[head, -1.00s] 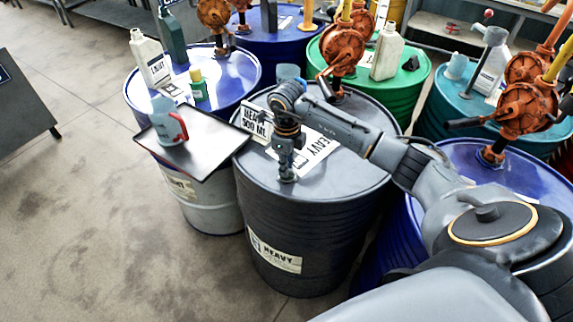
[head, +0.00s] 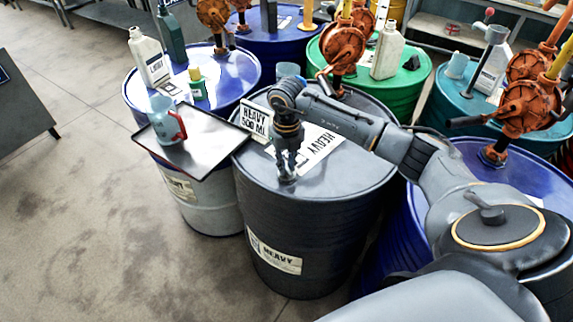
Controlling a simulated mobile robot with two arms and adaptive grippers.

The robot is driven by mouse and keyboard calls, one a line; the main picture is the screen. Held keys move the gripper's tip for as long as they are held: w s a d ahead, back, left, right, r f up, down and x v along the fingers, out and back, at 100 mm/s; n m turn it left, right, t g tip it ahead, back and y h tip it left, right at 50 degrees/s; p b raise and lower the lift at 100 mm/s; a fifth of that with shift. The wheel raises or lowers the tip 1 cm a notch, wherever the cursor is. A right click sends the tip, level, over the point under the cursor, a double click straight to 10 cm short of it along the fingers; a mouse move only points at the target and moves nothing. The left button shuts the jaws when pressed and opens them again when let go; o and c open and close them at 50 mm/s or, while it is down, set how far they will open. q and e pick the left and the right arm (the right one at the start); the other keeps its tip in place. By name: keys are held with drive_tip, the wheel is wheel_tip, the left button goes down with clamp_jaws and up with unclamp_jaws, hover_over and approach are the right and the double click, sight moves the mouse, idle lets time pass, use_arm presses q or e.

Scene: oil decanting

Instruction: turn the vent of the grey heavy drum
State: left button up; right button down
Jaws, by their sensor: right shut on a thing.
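The grey heavy drum (head: 300,235) stands upright in the middle of the head view, with a HEAVY label on its side and a HEAVY sheet (head: 318,148) on its lid. My right gripper (head: 288,175) points straight down at the front left part of the lid. It is shut on the vent, which is small and mostly hidden between the fingers. My left gripper is not in view.
A black tray (head: 215,150) with a jug (head: 166,120) juts out left of the drum. A HEAVY 500 ML sign (head: 256,122) stands behind my gripper. Orange pumps (head: 342,48), a clear cup (head: 287,70) and other drums crowd the back and right. Floor at left is free.

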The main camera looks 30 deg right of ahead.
sight(287, 167)
drive_tip(key=m, duration=0.5)
drive_tip(key=shift+m, duration=0.3)
drive_tip(key=shift+d+m, duration=0.1)
drive_tip(key=shift+m, duration=2.1)
drive_tip(key=c, duration=1.3)
unclamp_jaws()
wheel_tip(287, 167, up, 12)
drive_tip(key=shift+r, duration=0.1)
